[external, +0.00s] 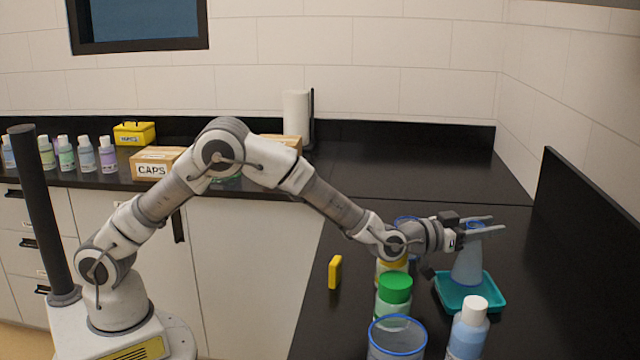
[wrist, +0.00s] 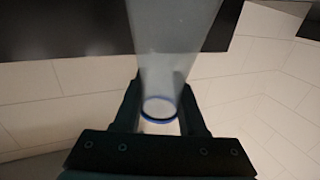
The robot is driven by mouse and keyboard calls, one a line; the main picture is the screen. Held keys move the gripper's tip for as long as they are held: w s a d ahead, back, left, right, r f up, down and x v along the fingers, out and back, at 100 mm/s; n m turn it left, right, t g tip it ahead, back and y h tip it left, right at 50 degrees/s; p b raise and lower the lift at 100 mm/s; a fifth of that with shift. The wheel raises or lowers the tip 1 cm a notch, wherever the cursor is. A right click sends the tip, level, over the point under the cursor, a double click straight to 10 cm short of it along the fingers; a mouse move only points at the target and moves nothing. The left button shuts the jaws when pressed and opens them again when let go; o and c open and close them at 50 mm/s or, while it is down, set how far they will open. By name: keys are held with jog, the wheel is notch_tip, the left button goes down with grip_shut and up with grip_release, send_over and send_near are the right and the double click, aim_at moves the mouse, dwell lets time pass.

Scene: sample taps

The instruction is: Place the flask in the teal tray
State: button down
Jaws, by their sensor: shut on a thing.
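The flask (external: 467,265) is translucent and cone-shaped, upright, wide end down. My gripper (external: 484,226) is shut on its narrow neck, with the fingers level on either side. In the wrist view the flask (wrist: 178,45) runs between the dark fingers of my gripper (wrist: 160,100), its blue-rimmed mouth towards the camera. The teal tray (external: 494,303) is on the dark counter right under the flask. The flask's bottom appears within the tray's outline; I cannot tell whether it touches the tray floor.
A white-capped blue bottle (external: 468,330) stands just in front of the tray. A green-lidded jar (external: 394,295), a blue-rimmed beaker (external: 397,342) and a yellow-lidded jar (external: 391,268) stand to the left, near my wrist. A yellow block (external: 335,272) is farther left.

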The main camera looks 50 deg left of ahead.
aim_at(469, 227)
jog(key=shift+f, duration=0.2)
jog(key=shift+c, duration=2.3)
grip_release()
jog(key=shift+r, duration=0.1)
jog(key=shift+r+p, duration=0.45)
jog(key=v, duration=0.4)
jog(key=shift+s+a, duration=0.1)
jog(key=shift+s, duration=0.15)
notch_tip(469, 227, up, 7)
jog(key=p, duration=0.1)
jog(key=shift+s, duration=0.2)
jog(key=shift+a, duration=0.1)
